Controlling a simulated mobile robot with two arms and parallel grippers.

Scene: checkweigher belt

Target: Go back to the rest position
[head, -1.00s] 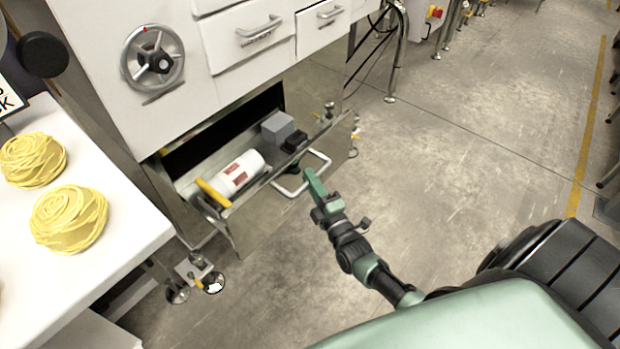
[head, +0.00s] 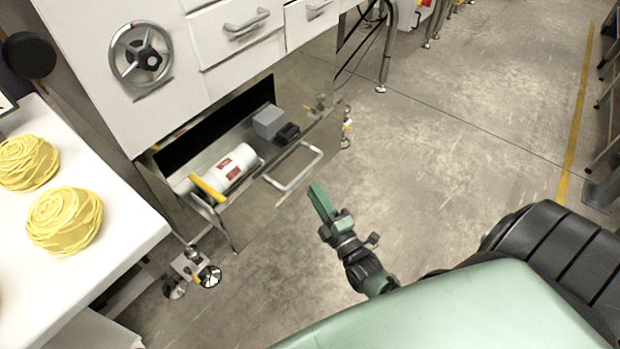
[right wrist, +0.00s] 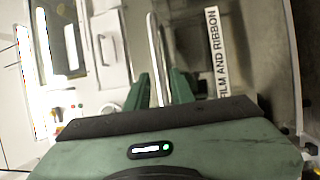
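My right gripper (head: 321,198) is in the head view, over the floor just in front of the open drawer's front panel (head: 250,208). It is clear of the pale bar handle (head: 306,174). In the right wrist view, my two green fingers (right wrist: 160,90) stand apart with nothing gripped. The handle bar (right wrist: 154,45) lies beyond them, lined up with the gap. My left gripper is not in view.
The low drawer holds a white labelled cylinder (head: 234,166), a yellow-ended item (head: 208,188), a grey block (head: 268,122) and a black piece (head: 287,133). A white table (head: 110,262) with yellow coiled nests (head: 64,221) stands left. Floor (head: 450,150) at right is clear.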

